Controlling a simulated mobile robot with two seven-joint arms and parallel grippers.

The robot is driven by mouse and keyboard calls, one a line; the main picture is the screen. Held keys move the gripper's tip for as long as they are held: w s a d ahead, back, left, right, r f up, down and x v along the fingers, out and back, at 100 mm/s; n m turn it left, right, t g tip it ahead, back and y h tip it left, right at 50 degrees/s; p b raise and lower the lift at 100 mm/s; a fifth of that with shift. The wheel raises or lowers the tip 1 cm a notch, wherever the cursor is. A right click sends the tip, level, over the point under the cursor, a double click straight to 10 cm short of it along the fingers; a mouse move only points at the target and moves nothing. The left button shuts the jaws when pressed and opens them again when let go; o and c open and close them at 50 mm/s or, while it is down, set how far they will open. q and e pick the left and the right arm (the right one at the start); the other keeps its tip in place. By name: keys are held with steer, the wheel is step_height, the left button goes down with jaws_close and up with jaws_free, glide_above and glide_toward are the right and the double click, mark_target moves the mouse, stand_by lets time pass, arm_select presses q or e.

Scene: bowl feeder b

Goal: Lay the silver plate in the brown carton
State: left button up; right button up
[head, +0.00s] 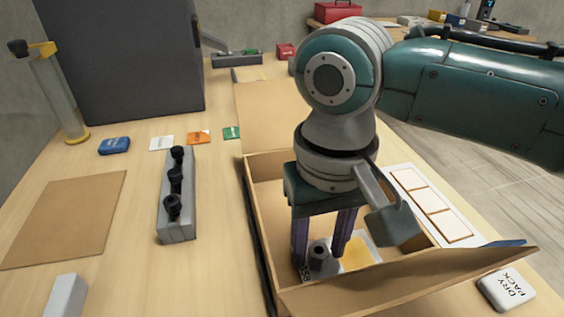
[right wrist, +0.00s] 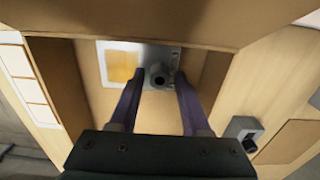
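The brown carton (head: 262,232) stands open at the front right of the table, its flaps spread outward. The silver plate (head: 374,253) lies inside on the carton floor, with a yellow patch and a grey knob (head: 318,257). My right gripper (head: 322,255) reaches down into the carton with its purple fingers apart, one on each side of the knob. The right wrist view shows the plate (right wrist: 145,48) and a gap between each fingertip and the knob (right wrist: 159,75). Part of the plate is hidden behind the fingers. My left gripper is not in view.
A grey block with black knobs (head: 177,205) stands left of the carton. A white dry pack (head: 506,290) lies right of the near flap (head: 410,282).

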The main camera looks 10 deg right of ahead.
mark_target(318, 251)
steer(key=shift+o, duration=0.6)
arm_select(q)
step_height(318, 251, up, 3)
steer(key=p, duration=0.3)
arm_select(e)
step_height(318, 251, up, 12)
steer(key=shift+r, duration=0.15)
